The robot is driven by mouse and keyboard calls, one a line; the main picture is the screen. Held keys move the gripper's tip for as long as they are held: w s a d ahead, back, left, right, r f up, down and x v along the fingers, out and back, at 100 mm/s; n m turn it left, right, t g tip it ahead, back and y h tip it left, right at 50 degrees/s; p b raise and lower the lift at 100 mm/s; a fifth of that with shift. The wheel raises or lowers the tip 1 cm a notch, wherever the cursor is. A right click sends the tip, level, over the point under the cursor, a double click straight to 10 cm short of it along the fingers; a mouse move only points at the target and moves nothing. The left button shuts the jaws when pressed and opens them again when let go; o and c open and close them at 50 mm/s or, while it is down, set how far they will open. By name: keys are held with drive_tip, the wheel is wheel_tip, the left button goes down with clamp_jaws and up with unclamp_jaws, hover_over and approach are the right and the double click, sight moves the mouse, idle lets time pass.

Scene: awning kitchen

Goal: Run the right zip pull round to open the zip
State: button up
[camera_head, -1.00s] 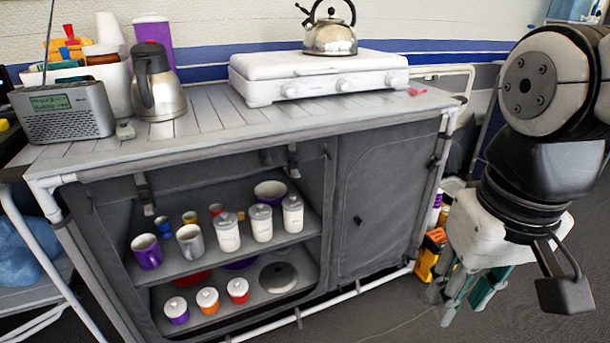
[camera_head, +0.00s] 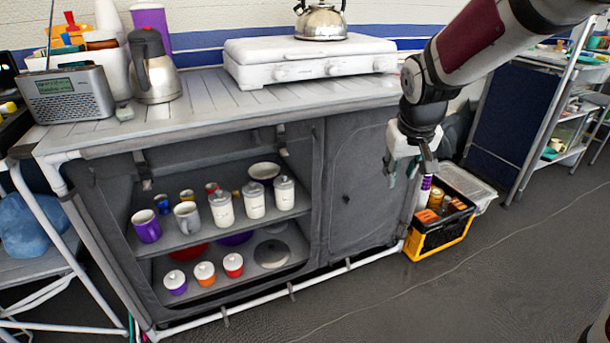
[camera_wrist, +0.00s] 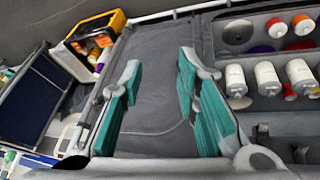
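The grey fabric cabinet (camera_head: 327,140) stands under the worktop. Its right door panel (camera_head: 365,235) is closed, with a faint curved zip line around it. My gripper (camera_head: 401,170) is in front of the panel's upper right part, empty and apart from the pull. The wrist view shows its teal fingers (camera_wrist: 158,72) spread wide, with the grey panel (camera_wrist: 156,50) and a thin curved line beyond them. I cannot make out the pull in that view.
The cabinet's open left side holds mugs, jars (camera_head: 255,199) and lidded pots. A yellow-black crate (camera_head: 440,236) stands on the floor right of the cabinet. A white stove (camera_head: 310,62) with a kettle (camera_head: 320,22) sits on top. The floor in front is clear.

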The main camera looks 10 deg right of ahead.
drive_tip(key=w+d+f+n+t, duration=0.1)
drive_tip(key=w+f, duration=0.5)
drive_tip(key=w, duration=0.2)
drive_tip(key=w+d+f+t, duration=0.1)
drive_tip(key=w+d+f, duration=0.1)
drive_tip(key=w+f, duration=0.5)
drive_tip(key=w+f+n+t+y+p, duration=0.1)
drive_tip(key=w+f, duration=0.4)
drive_tip(key=f, duration=0.3)
drive_tip(key=w+f+t+y+p, duration=0.1)
drive_tip(key=w+f, duration=0.4)
drive_tip(key=f, duration=0.2)
drive_tip(key=n+t+y, duration=0.1)
drive_tip(key=t+y, duration=0.1)
drive_tip(key=t, duration=0.1)
approach(330, 264)
drive_tip(key=w+d+r, duration=0.1)
drive_tip(key=d+r, duration=0.5)
drive_tip(key=r, duration=0.2)
drive_tip(key=s+a+f+t+y+p, duration=0.1)
drive_tip(key=s+a+f+y, duration=0.15)
drive_tip(key=s+f, duration=0.4)
drive_tip(key=shift+h, duration=0.35)
drive_tip(key=shift+a+b+x, duration=0.2)
drive_tip(key=shift+b+x, duration=4.25)
drive_tip(key=shift+x, duration=2.6)
drive_tip(key=shift+f, duration=0.15)
